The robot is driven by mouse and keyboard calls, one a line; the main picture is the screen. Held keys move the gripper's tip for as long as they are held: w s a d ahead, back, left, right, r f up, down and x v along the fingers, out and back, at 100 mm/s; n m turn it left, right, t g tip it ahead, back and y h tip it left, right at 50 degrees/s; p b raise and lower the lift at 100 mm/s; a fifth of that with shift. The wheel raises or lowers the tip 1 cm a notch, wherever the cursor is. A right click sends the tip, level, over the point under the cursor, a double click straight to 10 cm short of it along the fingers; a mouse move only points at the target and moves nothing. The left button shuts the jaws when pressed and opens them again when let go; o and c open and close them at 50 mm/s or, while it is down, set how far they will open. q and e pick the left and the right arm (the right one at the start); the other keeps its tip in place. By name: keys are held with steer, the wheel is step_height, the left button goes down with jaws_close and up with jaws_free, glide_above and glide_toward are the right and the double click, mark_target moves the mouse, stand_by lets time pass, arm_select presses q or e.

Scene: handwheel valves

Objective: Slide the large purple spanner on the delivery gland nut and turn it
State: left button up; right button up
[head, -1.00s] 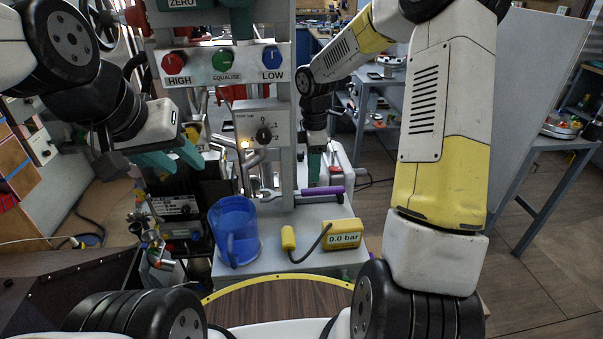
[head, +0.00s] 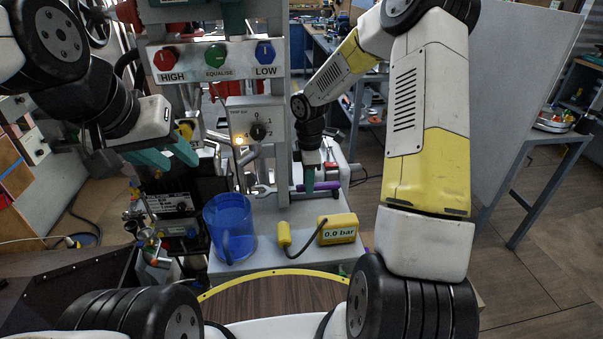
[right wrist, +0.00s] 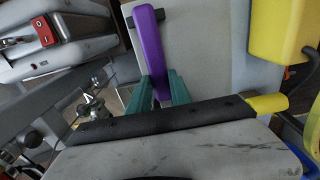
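My left gripper (head: 168,157) is open and empty, left of the panel. Bent grey pipes (head: 248,158) stand left of the post; I cannot single out the delivery gland nut.
A blue mug (head: 229,225) and a yellow gauge reading 0.0 bar (head: 338,229), with a cabled yellow probe (head: 284,236), stand in front of the spanner. A dial box (head: 256,124) hangs above the pipes. A red-and-grey case (right wrist: 45,35) is beside the bench.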

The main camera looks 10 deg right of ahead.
jaws_close()
steer(key=shift+r, duration=0.1)
step_height(320, 180, up, 10)
stand_by(0.3)
steer(key=shift+o, duration=1)
jaws_free()
jaws_close()
